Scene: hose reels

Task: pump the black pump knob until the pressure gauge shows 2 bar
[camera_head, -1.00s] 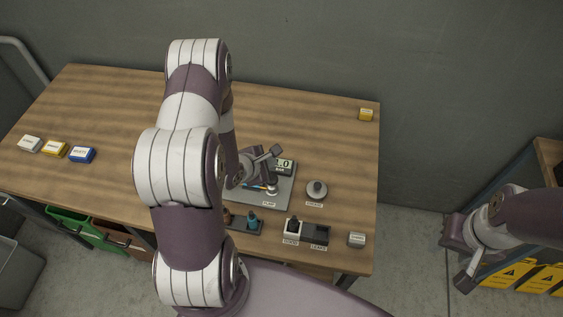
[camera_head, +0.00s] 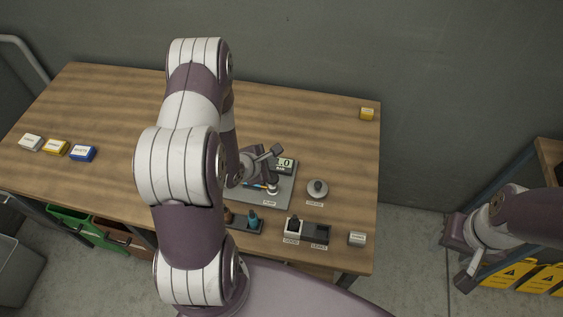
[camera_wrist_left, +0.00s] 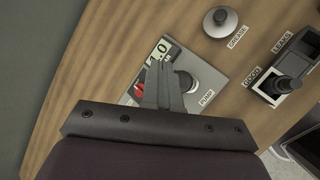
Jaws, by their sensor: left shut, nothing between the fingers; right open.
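The pump knob (camera_wrist_left: 186,81) is a dark round cap on a pale collar, on a grey plate (camera_wrist_left: 205,73) labelled PUMP. The gauge (camera_wrist_left: 158,50) on that plate reads 1.0, and it also shows partly covered in the head view (camera_head: 286,165). My left gripper (camera_wrist_left: 160,68) is shut and empty. In the left wrist view its fingers lie over the plate beside the knob and hide part of it; contact cannot be told. In the head view my left arm covers part of the plate. My right gripper (camera_head: 455,262) is open and empty, off the table's right side.
A grey round piece labelled GREASE (camera_head: 317,189) stands right of the plate. GOOD and LEAKS trays (camera_head: 319,233) and a dark holder (camera_head: 246,227) are at the front. Small boxes (camera_head: 56,147) lie at left. The table's back (camera_head: 300,115) is mostly clear.

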